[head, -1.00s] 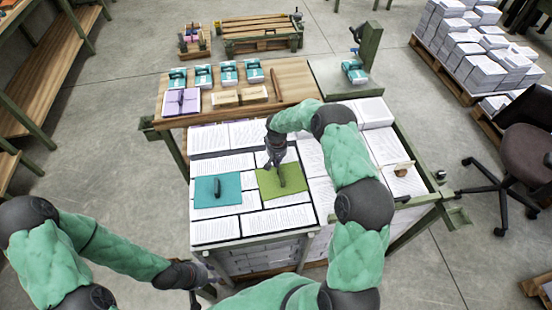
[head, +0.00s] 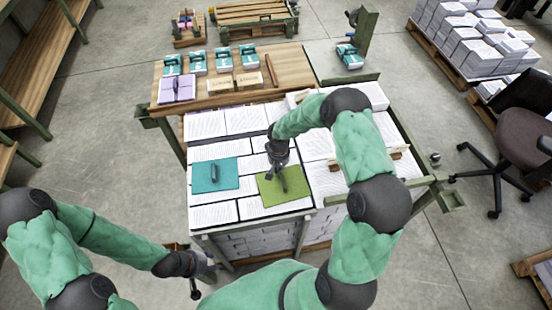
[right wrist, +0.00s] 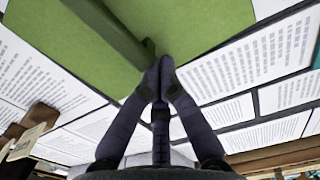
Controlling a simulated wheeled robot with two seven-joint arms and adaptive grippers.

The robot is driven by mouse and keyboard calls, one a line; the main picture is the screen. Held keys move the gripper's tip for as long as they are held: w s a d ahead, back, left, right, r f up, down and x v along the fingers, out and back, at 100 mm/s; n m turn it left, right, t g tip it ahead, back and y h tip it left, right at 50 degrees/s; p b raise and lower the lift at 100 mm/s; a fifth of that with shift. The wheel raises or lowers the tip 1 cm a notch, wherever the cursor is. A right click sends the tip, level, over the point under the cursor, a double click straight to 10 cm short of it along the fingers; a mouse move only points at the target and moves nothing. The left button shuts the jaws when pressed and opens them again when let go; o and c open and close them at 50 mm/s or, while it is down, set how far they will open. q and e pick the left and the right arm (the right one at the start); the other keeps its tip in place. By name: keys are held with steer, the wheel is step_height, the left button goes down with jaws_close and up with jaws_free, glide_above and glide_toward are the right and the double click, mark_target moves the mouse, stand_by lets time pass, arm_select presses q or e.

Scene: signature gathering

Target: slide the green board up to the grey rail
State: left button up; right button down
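The green board (head: 297,192) lies flat on the paper stacks, close to the front edge of the table, with a raised green handle across its top. My right gripper (head: 280,170) points down at the far end of the handle. In the right wrist view its fingertips (right wrist: 160,72) are together, against or just beside the handle's end (right wrist: 118,38), with nothing visible between them. I cannot tell for sure which part is the grey rail; a pale grey-green strip (head: 255,222) runs along the front edge. My left gripper (head: 207,275) hangs open and empty before the table.
A teal board (head: 228,180) with a dark handle lies left of the green board. Printed paper stacks (head: 225,122) cover the table around them. A wooden block (head: 335,165) lies to the right. A wooden shelf (head: 225,95) with teal and purple items is behind.

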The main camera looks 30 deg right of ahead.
mark_target(281, 180)
steer(key=s, duration=0.2)
steer(key=s+a, duration=0.1)
steer(key=s, duration=0.1)
steer(key=shift+s+a+r+b, duration=0.1)
steer(key=shift+s+a+b, duration=0.05)
steer(key=shift+s+b, duration=0.2)
arm_select(q)
steer(key=shift+s+f, duration=0.15)
steer(key=shift+f, duration=0.2)
